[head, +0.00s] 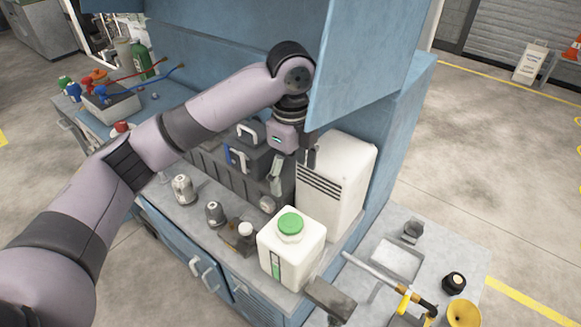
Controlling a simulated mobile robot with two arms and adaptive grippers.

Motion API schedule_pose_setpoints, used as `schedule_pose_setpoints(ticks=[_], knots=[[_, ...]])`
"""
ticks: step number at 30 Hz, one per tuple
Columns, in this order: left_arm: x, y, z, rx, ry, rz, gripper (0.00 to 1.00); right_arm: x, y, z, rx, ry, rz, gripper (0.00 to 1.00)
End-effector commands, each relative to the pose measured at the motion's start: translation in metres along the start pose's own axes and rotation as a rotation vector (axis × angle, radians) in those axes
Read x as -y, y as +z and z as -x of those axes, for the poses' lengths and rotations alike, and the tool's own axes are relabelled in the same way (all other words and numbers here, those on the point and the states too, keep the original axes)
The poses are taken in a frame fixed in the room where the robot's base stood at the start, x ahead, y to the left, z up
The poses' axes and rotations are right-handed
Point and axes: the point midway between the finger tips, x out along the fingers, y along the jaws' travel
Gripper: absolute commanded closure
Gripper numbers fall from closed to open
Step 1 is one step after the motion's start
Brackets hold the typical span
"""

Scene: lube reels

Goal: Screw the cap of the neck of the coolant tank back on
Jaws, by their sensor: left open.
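The coolant tank (284,264) is a white box-shaped container near the front right end of the blue bench. Its green cap (291,223) sits on top at the neck, and a pale ring shows under it. I cannot tell from here whether the cap is threaded on or only resting. My left gripper (293,170) is open and empty, pointing down above and behind the tank, apart from the cap. It is in front of the white vented housing. My right gripper is not in view.
A tall white vented housing (335,185) stands behind the tank, under a blue overhanging panel (370,60). Small canisters (182,189) stand left along the bench. A side table at right holds a dark round knob-like part (454,282) and a yellow funnel (463,313).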

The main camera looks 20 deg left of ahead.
Motion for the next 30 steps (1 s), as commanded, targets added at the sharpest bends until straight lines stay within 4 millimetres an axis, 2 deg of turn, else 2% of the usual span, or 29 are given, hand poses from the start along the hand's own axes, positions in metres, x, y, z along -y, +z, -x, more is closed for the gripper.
schedule_pose_setpoints(ticks=[3, 8, 24, 30], knots=[[0.000, 0.005, 0.005, 0.007, 0.008, -0.009, 0.25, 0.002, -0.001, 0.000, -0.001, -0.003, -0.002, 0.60], [-0.001, 0.005, -0.010, 0.007, 0.012, -0.009, 0.25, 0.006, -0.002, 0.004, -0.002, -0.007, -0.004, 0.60], [-0.002, 0.005, -0.115, 0.007, 0.010, -0.009, 0.25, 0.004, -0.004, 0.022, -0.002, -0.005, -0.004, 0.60], [-0.001, 0.005, -0.148, 0.006, 0.008, -0.009, 0.25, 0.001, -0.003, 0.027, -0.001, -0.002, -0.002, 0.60]])
